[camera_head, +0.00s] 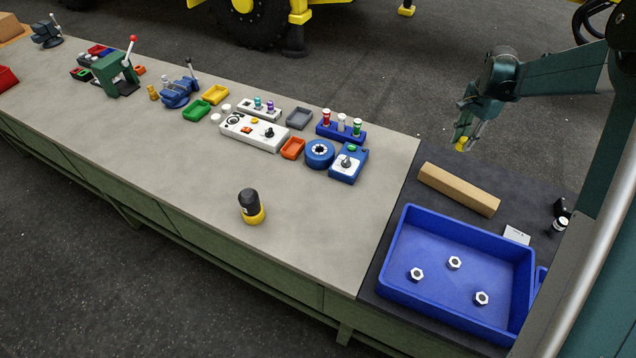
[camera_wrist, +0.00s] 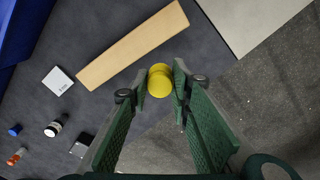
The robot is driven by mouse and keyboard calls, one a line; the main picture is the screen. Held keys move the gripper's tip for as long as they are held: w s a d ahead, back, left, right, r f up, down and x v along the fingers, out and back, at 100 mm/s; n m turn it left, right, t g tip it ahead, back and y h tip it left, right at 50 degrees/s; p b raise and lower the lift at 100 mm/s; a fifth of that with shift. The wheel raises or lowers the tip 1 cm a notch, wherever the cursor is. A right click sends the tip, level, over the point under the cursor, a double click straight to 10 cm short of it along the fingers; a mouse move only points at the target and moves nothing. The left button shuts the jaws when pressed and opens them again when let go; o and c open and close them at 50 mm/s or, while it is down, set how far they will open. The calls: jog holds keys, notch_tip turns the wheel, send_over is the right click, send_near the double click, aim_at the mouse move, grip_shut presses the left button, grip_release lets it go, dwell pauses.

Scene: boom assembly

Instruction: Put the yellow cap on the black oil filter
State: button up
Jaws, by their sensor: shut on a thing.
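My gripper (camera_head: 465,138) is raised at the upper right, above the dark end of the bench, far to the right of the filter. It is shut on the yellow cap (camera_wrist: 161,80), which sits between the fingertips in the wrist view. In the head view the cap (camera_head: 461,145) shows as a small yellow piece below the fingers. The filter is not in the wrist view.
A cardboard-coloured bar (camera_head: 458,189) and a blue bin (camera_head: 400,295) with 3 nuts lie on the dark surface. A blue round fixture (camera_head: 319,154), control boxes and small trays line the bench's back edge. The bench around the filter is clear.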

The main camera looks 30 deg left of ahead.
jog(key=s+a+r+n, duration=0.1)
jog(key=s+a, duration=0.2)
jog(key=a, duration=0.6)
jog(key=s+a+r+n, duration=0.15)
jog(key=s+a, duration=0.25)
jog(key=a, duration=0.5)
notch_tip(320, 180, up, 5)
jog(key=n+p, duration=0.4)
jog(key=n, duration=0.5)
send_over(247, 193)
jog(key=shift+f, duration=0.1)
jog(key=shift+f, duration=3.15)
jog(key=shift+f, duration=1.85)
